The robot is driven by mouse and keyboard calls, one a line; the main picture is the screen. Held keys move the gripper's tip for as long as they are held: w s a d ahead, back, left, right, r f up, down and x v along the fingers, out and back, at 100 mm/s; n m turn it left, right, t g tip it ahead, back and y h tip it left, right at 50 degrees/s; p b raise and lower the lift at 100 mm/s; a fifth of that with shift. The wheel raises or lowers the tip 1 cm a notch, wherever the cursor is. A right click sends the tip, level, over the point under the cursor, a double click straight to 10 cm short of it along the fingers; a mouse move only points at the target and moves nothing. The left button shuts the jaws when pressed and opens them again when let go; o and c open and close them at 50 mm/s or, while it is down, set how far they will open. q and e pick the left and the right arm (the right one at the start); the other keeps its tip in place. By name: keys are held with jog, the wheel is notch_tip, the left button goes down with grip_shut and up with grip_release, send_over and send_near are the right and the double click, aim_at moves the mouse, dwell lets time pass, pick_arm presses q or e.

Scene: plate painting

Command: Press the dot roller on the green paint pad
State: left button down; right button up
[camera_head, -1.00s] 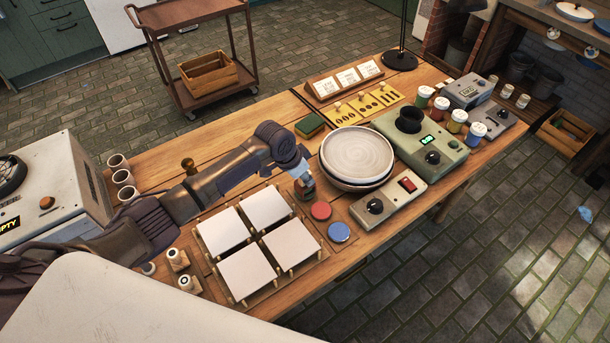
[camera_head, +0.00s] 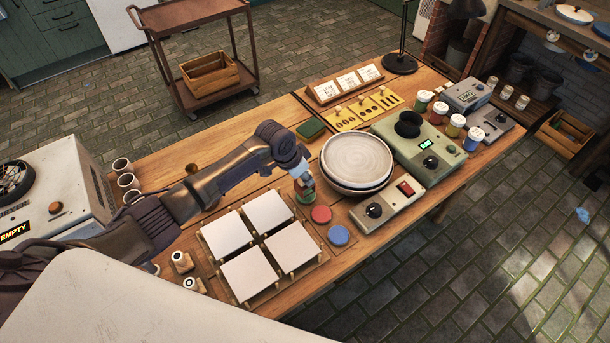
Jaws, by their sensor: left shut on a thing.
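My left gripper (camera_head: 303,178) reaches in from the left and points down over the row of paint pads. It is shut on the dot roller, which is small and mostly hidden by the fingers. The green paint pad (camera_head: 306,197) is directly under the gripper and partly covered by it. I cannot tell whether the roller touches the pad. The red pad (camera_head: 321,214) and the blue pad (camera_head: 338,235) lie in front of it in the same row. My right gripper is not in view.
A stack of plates (camera_head: 357,157) stands close to the right of the gripper. Four white tiles on a rack (camera_head: 289,273) lie in front. A switch box (camera_head: 389,206) is right of the pads. Two small rollers (camera_head: 181,261) stand at the rack's left.

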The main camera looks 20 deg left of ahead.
pick_arm(q)
jog(key=shift+r+p, duration=1.8)
jog(key=shift+r, duration=0.4)
jog(key=shift+d, duration=0.1)
jog(key=shift+w, duration=0.1)
